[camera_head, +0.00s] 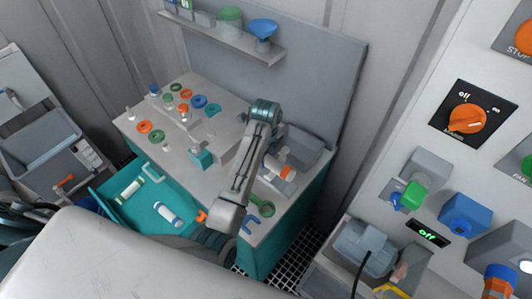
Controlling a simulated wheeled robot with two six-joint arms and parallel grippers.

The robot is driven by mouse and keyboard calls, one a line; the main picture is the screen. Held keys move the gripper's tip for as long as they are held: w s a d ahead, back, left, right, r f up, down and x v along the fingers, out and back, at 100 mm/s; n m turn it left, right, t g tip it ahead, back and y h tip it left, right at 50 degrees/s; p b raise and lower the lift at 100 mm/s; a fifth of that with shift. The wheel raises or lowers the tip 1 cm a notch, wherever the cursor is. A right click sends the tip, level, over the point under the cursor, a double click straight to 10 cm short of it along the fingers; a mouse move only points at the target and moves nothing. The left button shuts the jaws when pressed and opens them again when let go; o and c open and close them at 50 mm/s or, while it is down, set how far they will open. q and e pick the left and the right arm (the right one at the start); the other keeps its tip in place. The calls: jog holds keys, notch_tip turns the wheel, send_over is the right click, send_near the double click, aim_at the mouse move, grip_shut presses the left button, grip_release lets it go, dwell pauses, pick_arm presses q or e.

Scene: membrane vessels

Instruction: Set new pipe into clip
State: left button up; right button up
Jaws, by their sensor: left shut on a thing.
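My left arm rises from the bottom and bends over the workbench. My left gripper (279,160) is small and partly hidden behind my own forearm, at the bench's right side. It is shut on a white pipe with an orange band (287,172), which lies at a grey box-like fixture. I cannot tell whether the pipe is in a clip or only above it. Two more white pipes lie apart in the open teal drawer (108,200): one with a green band (130,188), one with a blue band (168,215). My right gripper is not in view.
The bench top (160,135) holds several coloured rings (199,101) and a teal block (201,158). A green ring tool (259,204) lies near its front right. A shelf (225,38) carries a blue funnel (263,27). A control panel with an orange knob (467,118) stands right.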

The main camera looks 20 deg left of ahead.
aim_at(266, 166)
pick_arm(q)
jog(key=shift+s+d+f, duration=0.15)
jog(key=shift+s+f, duration=0.25)
jog(key=shift+f, duration=0.15)
jog(key=shift+w+f, duration=0.2)
jog(key=shift+f, duration=0.9)
jog(key=shift+s+f, duration=0.1)
jog(key=shift+f, duration=0.2)
jog(key=shift+f, duration=0.25)
jog(key=o, duration=1.1)
